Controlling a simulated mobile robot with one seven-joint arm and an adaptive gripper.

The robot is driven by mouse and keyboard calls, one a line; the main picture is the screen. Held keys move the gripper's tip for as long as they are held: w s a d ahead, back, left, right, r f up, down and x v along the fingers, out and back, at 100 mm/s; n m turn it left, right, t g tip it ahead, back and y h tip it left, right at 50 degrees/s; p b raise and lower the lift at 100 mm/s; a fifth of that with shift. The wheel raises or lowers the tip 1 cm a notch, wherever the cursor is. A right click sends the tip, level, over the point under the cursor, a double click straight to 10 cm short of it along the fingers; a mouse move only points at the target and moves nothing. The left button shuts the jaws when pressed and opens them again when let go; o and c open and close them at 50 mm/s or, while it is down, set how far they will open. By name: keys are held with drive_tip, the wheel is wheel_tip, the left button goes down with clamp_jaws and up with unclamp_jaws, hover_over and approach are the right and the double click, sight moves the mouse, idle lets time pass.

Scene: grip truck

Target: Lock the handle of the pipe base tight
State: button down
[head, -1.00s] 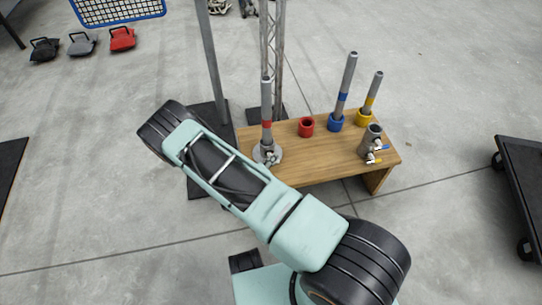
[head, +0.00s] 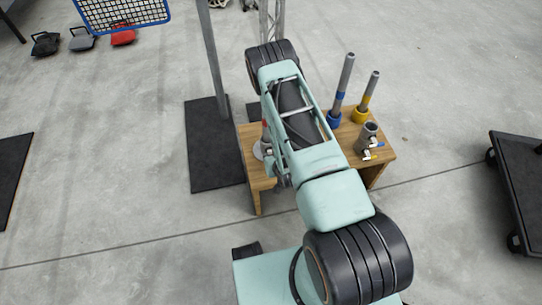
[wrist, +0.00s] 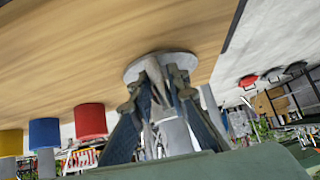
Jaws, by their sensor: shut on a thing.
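The pipe base (head: 258,151) is a grey round flange on the wooden table, partly covered by my arm in the head view. A pipe with a red band (head: 265,132) stands in it. In the wrist view the pipe base's disc (wrist: 135,72) shows against the tabletop. My gripper (wrist: 160,92) is there with a finger on each side of the base's grey metal fitting, shut on its handle. The fingers hide most of the handle, and its exact angle cannot be told. In the head view my arm mostly hides the gripper.
The wooden table (head: 247,140) also bears a blue socket (head: 333,121) and a yellow socket (head: 361,115) with pipes, and a grey fitting with valves (head: 367,140). A red socket (wrist: 91,121) shows in the wrist view. A black cart (head: 520,180) stands right.

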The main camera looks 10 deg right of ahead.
drive_tip(key=m+y+b, duration=0.1)
drive_tip(key=y+b, duration=0.1)
drive_tip(key=y, duration=0.1)
drive_tip(key=m+y+b, duration=0.1)
drive_tip(key=shift+d+f+m, duration=0.2)
drive_tip(key=shift+d+m, duration=0.05)
drive_tip(key=shift+m, duration=0.05)
drive_tip(key=m+t+y+b, duration=0.1)
drive_tip(key=m+y+b, duration=0.1)
drive_tip(key=y+b, duration=0.2)
drive_tip(key=shift+f+b, duration=0.1)
drive_tip(key=shift+b, duration=0.85)
drive_tip(key=m+y, duration=0.1)
drive_tip(key=m+t+y+b, duration=0.1)
drive_tip(key=m+y, duration=0.1)
drive_tip(key=shift+a+r+t, duration=0.15)
drive_tip(key=shift+r+t, duration=0.1)
drive_tip(key=shift+t, duration=0.15)
drive_tip(key=shift+y, duration=0.4)
drive_tip(key=shift+w, duration=0.1)
drive_tip(key=c, duration=2.1)
unclamp_jaws()
drive_tip(key=v, duration=1.2)
drive_tip(key=shift+a, duration=0.15)
